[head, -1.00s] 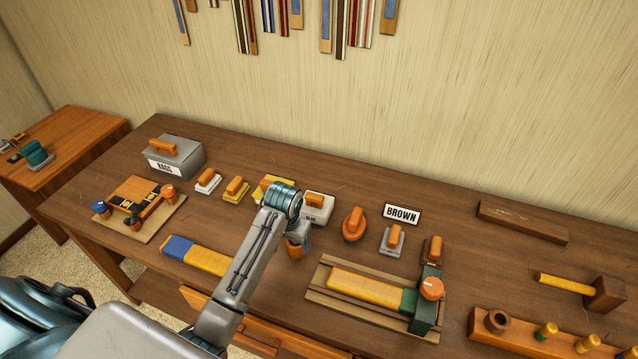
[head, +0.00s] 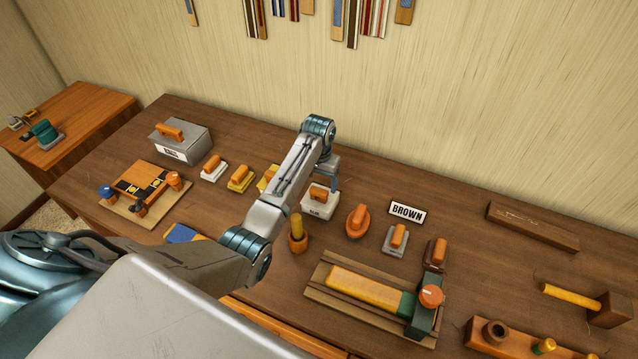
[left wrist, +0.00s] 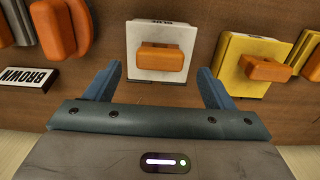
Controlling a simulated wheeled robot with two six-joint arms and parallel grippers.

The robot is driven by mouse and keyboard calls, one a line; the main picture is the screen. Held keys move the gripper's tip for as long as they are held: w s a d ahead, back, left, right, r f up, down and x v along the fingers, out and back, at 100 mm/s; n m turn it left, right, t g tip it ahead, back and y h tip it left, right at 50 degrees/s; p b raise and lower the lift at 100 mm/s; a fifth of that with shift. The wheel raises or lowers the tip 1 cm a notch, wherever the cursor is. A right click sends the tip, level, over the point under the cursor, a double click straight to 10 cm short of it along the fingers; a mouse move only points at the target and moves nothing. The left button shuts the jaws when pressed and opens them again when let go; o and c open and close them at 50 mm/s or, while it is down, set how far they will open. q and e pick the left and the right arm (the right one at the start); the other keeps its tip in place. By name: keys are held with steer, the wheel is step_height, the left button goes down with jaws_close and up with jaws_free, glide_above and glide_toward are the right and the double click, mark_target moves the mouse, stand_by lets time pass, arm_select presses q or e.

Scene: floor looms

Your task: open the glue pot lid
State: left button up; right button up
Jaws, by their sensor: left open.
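The glue pot (head: 317,209) is a white box with a dark label on its front and an orange handle (head: 319,193) on its lid. The lid looks shut. In the left wrist view the pot (left wrist: 160,33) is upside down at top centre, with its orange handle (left wrist: 160,58) facing me. My left gripper (head: 334,180) is at the pot's back side in the head view. In the left wrist view the gripper's blue fingers (left wrist: 160,72) are open, one to each side of the handle and apart from it. My right gripper is out of view.
A yellow block (head: 264,182) stands left of the pot, partly behind my arm. An orange cup (head: 298,243) with a yellow stick is in front. Bare tabletop lies behind.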

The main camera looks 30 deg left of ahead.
mark_target(319, 190)
arm_select(q)
step_height(319, 190, down, 2)
steer(key=shift+f, duration=0.6)
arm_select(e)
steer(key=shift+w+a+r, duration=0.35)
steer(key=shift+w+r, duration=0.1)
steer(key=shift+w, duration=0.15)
arm_select(q)
steer(key=shift+c, duration=0.3)
